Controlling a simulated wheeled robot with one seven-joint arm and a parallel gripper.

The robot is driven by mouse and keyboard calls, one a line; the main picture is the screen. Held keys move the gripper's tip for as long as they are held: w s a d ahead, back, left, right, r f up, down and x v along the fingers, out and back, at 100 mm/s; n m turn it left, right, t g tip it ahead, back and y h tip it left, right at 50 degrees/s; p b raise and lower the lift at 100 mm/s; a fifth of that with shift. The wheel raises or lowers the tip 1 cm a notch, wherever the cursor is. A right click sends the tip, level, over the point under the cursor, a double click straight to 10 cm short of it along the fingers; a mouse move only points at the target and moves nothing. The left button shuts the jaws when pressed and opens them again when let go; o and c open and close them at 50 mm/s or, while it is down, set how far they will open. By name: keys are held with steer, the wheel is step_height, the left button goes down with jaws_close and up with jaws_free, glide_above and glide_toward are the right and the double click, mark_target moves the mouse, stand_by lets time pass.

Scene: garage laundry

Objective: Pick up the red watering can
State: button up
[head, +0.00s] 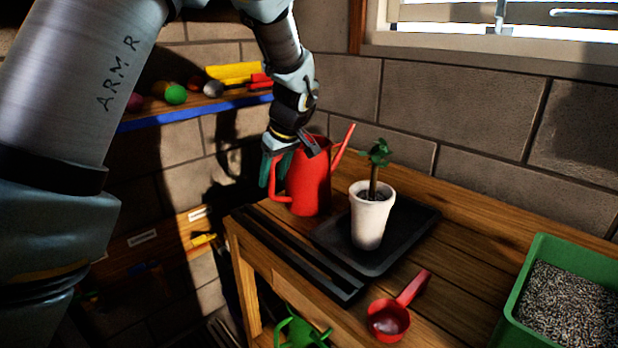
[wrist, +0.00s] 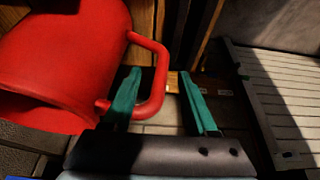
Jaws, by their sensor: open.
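The red watering can (head: 309,184) stands upright at the back left of the wooden workbench, its spout pointing up to the right and its handle to the left. My gripper (head: 274,171) is at the handle side of the can, with its green fingers pointing down. In the wrist view the can's red body (wrist: 65,55) fills the upper left. My gripper (wrist: 162,92) is open there, and the handle's outer bar (wrist: 159,75) shows between the two fingers. The left finger appears within the handle loop and the right finger outside it. I cannot tell whether either touches the handle.
A potted plant in a white pot (head: 370,222) stands on a black tray (head: 400,250) right of the can. A red scoop (head: 390,318) lies in front. A green bin (head: 520,290) of grainy material is at right. A blue-edged shelf (head: 190,116) is behind, left.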

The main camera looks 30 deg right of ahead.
jaws_close()
stand_by(0.4)
steer(key=shift+d+r, duration=0.1)
steer(key=shift+r, duration=0.05)
stand_by(0.8)
